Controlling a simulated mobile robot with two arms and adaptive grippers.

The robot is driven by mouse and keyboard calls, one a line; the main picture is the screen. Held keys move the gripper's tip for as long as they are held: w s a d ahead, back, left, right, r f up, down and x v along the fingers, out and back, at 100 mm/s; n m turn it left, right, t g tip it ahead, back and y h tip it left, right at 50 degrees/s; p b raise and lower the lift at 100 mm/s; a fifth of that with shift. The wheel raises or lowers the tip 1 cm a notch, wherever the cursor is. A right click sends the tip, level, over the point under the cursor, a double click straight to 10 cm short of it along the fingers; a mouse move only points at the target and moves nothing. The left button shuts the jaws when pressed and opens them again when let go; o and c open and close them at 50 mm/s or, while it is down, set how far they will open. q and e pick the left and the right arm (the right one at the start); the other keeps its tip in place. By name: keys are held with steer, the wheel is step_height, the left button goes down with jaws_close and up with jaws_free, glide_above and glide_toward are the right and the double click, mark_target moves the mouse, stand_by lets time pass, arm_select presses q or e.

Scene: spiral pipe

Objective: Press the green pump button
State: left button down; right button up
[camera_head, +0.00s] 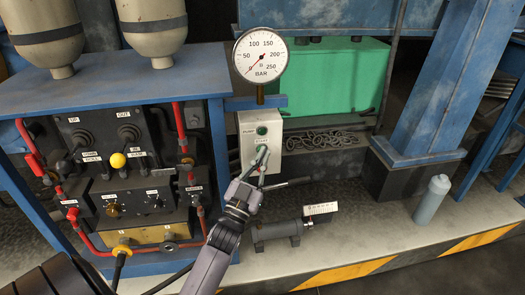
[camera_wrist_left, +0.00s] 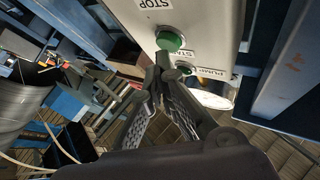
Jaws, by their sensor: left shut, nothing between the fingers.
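The light grey control box (camera_head: 275,163) stands upright below the pressure gauge. In the head view its upper green button (camera_head: 262,130) is clear, and a lower green button (camera_head: 262,149) sits just above my left fingertips. The left wrist view shows a large green button (camera_wrist_left: 178,40) between the STOP and START labels, and a smaller green one (camera_wrist_left: 184,69) by the PUMP label. My left gripper (camera_head: 262,157) is shut and empty, its tips close to the box front; they also show in the left wrist view (camera_wrist_left: 164,62). I cannot tell whether they touch. My right gripper is out of view.
The gauge (camera_head: 260,55) reads near zero. A blue bench with a valve panel (camera_head: 125,150) and red pipes is at left. A grey cylinder (camera_head: 277,233) lies below the box. A bottle (camera_head: 432,200) stands at right by a blue column (camera_head: 430,90).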

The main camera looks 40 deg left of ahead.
arm_select(q)
steer(key=shift+w+a, duration=0.3)
stand_by(0.8)
steer(key=shift+s+d, duration=0.1)
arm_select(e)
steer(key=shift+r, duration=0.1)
arm_select(q)
steer(key=shift+s+d+p, duration=0.4)
steer(key=shift+s+d, duration=0.1)
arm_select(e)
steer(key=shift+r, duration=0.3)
arm_select(q)
steer(key=s+d+p, duration=0.1)
steer(key=s+d, duration=0.2)
steer(key=shift+s+d+p, duration=0.25)
steer(key=shift+d+p, duration=0.05)
steer(key=shift+p, duration=0.05)
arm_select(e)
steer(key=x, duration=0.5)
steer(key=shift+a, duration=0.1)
